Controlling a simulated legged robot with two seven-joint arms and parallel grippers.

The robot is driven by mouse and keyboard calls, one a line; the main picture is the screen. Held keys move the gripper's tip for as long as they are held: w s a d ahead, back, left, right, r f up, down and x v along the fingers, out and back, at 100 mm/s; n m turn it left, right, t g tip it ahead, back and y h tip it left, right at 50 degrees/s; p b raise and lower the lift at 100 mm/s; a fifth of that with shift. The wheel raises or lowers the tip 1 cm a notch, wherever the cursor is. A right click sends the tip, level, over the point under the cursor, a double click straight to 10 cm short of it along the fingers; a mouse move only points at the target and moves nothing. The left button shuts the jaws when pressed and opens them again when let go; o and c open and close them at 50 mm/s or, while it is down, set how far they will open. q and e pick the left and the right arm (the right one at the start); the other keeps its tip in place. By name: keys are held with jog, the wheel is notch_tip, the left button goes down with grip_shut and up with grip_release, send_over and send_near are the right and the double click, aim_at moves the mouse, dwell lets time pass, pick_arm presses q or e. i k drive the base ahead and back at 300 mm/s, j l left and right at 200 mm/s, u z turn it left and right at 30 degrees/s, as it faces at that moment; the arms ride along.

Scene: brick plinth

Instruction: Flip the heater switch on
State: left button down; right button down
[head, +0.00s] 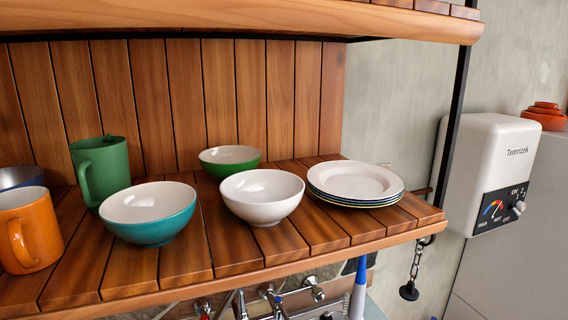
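The switch (519,207) is a small light knob at the panel's right, beside ON and OFF marks. It is too small to tell which way it is turned. Neither of my grippers shows in the head view.
A wooden shelf (190,262) with mugs, bowls and a stack of plates (355,181) fills the left and middle. A black post (452,120) stands just left of the heater. Taps (272,296) sit below.

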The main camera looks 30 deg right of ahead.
aim_at(512, 206)
jog(key=k+l+z, duration=0.2)
jog(key=k, duration=0.2)
jog(key=k+l+z, duration=0.2)
jog(key=k+z, duration=0.15)
jog(key=z, duration=1.4)
jog(key=i+l+z, duration=0.1)
jog(key=i+l, duration=0.65)
jog(key=i, duration=0.25)
jog(key=i+l+z, duration=0.15)
jog(key=i+l, duration=0.25)
jog(key=i+j, duration=0.05)
jog(key=i, duration=0.05)
